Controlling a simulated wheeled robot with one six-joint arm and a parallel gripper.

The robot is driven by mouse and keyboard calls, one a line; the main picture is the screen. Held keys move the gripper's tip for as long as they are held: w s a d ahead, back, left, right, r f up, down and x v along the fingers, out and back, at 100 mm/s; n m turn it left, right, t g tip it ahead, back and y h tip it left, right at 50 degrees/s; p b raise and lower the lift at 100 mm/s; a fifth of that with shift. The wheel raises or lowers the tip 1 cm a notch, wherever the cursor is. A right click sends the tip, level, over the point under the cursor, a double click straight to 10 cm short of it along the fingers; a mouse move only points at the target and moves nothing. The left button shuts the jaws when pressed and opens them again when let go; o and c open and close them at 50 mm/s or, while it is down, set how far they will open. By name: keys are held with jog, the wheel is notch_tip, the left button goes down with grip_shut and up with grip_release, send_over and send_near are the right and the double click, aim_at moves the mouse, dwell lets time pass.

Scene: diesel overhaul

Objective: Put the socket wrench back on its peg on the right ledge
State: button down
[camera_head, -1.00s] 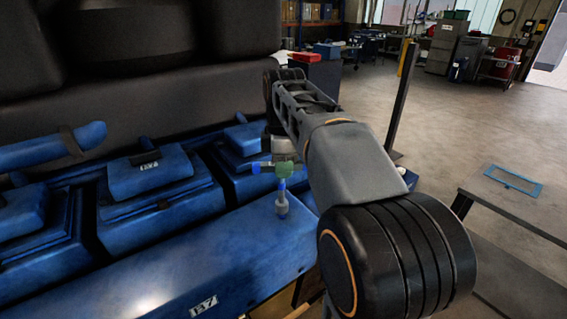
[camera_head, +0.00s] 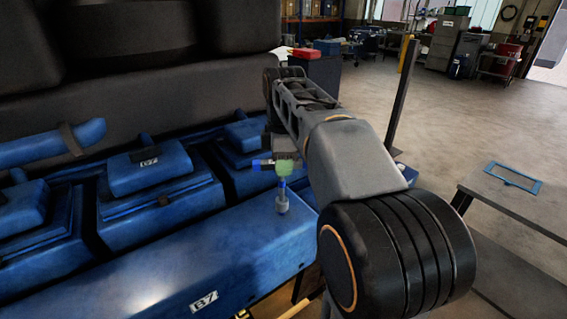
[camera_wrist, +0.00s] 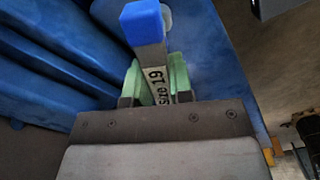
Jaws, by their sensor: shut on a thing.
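The socket wrench (camera_wrist: 149,52) is a grey bar with a blue end and a "size 19" label. In the wrist view its blue end points away from my gripper (camera_wrist: 155,84). My gripper's green fingers are shut on the bar. In the head view the wrench (camera_head: 263,165) lies roughly level, its blue end to the left. The green fingertips of my gripper (camera_head: 285,168) show over the blue ledge (camera_head: 235,262). A small upright post (camera_head: 282,203), grey with a blue upper part, stands on the ledge just below them; it looks like the peg. Whether wrench and post touch is unclear.
Blue engine covers (camera_head: 150,170) line the left, with a dark engine body (camera_head: 150,95) behind. A dark post (camera_head: 402,100) stands beyond my arm. A grey table (camera_head: 520,205) is at the right. Open floor (camera_head: 460,120) lies between.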

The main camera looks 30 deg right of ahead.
jog(key=shift+f, duration=0.2)
jog(key=shift+f+b, duration=0.7)
jog(key=shift+f, duration=0.05)
jog(key=shift+c, duration=1.9)
grip_release()
notch_tip(320, 180, up, 5)
jog(key=p, duration=0.4)
jog(key=shift+f, duration=0.15)
jog(key=shift+r+p, duration=0.55)
jog(key=shift+r, duration=1.65)
